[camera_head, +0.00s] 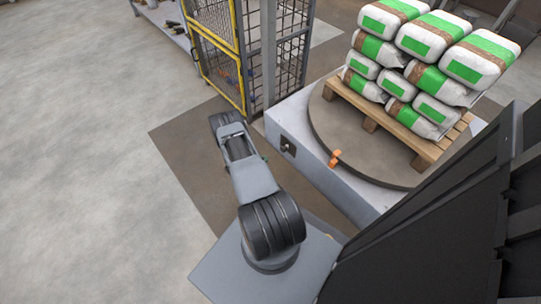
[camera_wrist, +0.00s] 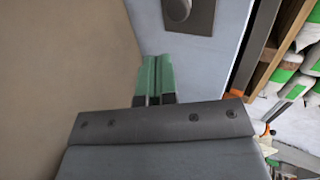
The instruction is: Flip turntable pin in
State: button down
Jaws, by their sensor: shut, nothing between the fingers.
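The turntable pin, a small orange piece (camera_head: 335,157), sits at the near edge of the round brown turntable (camera_head: 335,122), on top of the grey base. In the wrist view an orange piece (camera_wrist: 268,133) shows at the lower right, partly hidden behind my gripper's body. My gripper (camera_wrist: 153,74) is shut and empty, its green fingers side by side. It is beside the base's side wall, below a dark plate with a grey knob, and apart from the pin. In the head view my arm mostly hides it.
A wooden pallet (camera_head: 368,108) stacked with white and green bags (camera_head: 430,80) stands on the turntable. The switch plate (camera_head: 288,146) is on the base's side. A yellow-framed mesh fence (camera_head: 219,50) stands behind my arm. Open floor (camera_head: 80,130) lies left.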

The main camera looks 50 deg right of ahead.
jog(key=shift+p+v, duration=0.3)
jog(key=shift+v, duration=1.1)
jog(key=shift+r, duration=0.1)
jog(key=w+a+r+m+y+p, duration=0.1)
jog(key=w+a+r+m+p, duration=0.35)
jog(key=r, duration=1.15)
jog(key=a+r+m+y+p, duration=0.2)
jog(key=r+m+p, duration=0.55)
jog(key=r, duration=0.85)
jog(key=w+a+r+m+y+p, duration=0.15)
jog(key=a+r+m+p, duration=0.35)
jog(key=r, duration=1.1)
jog(key=s+a+r+m+t+y+p, duration=0.2)
jog(key=a+r+m+p, duration=0.3)
jog(key=r, duration=0.6)
jog(key=s+a+r+m+t+y+p, duration=0.2)
jog(key=s+a+r+m+p, duration=0.3)
jog(key=a+r, duration=0.4)
jog(key=s+a+r+m+t+y+p, duration=0.2)
jog(key=a+r+m+p, duration=0.4)
jog(key=r, duration=0.7)
jog(key=shift+s+a+r+m+y+p, duration=0.4)
jog(key=shift+s+y, duration=0.45)
jog(key=shift+s, duration=0.3)
jog(key=shift+d, duration=0.1)
